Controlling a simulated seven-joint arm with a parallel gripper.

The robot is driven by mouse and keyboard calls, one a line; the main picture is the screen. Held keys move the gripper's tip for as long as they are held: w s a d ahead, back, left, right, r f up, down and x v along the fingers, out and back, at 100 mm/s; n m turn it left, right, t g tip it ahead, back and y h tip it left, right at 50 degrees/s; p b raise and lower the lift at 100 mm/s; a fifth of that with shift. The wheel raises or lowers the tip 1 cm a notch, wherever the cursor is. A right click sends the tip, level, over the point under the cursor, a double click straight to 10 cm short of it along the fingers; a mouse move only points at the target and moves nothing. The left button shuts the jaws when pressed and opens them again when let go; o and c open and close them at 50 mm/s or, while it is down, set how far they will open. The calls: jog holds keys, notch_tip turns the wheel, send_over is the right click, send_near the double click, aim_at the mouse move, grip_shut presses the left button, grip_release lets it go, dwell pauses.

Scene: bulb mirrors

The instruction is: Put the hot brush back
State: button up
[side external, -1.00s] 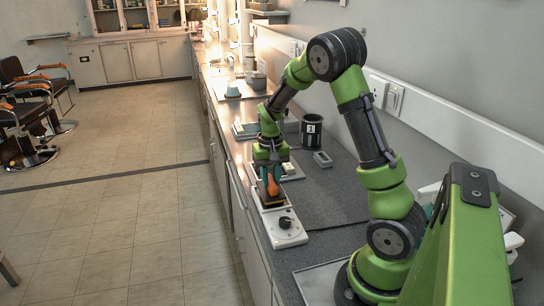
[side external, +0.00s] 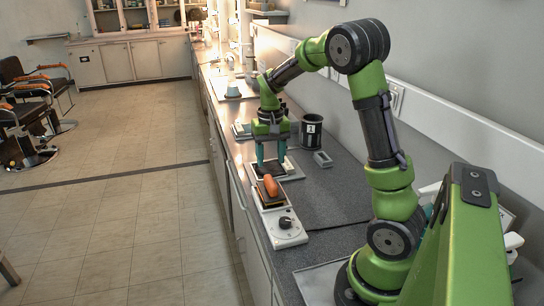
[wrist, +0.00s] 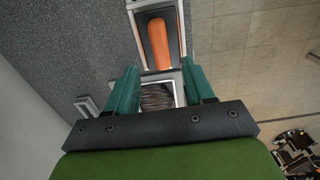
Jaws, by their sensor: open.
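The hot brush (side external: 271,186), with an orange handle on a dark flat block, sits on the white heater unit (side external: 291,238) with a black dial. The wrist view shows its orange handle (wrist: 158,43) at the top, lying lengthwise on the dark surface. My gripper (side external: 271,162) is open and empty, beyond the brush and apart from it. Its two teal fingers point down over a pale tray with a dark pad (side external: 291,168). In the wrist view, a grey streaked surface (wrist: 157,97) shows between the fingers. The brush's underside is hidden.
A black numbered cup (side external: 311,131) stands behind the tray, with a small grey box (side external: 323,159) near it. The counter's front edge drops to the floor at left. Dark counter (side external: 335,192) is clear at right.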

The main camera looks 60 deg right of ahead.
jog(key=s+a+r+n+t+y, duration=0.1)
jog(key=s+a+r+n+t, duration=0.3)
jog(key=a+r, duration=0.85)
jog(key=s+a+f+n+t+y, duration=0.1)
jog(key=s+a+f+t, duration=0.1)
jog(key=s+a, duration=0.5)
jog(key=a+t, duration=0.1)
jog(key=a, duration=0.1)
jog(key=shift+s+a, duration=0.25)
jog(key=shift+a, duration=0.05)
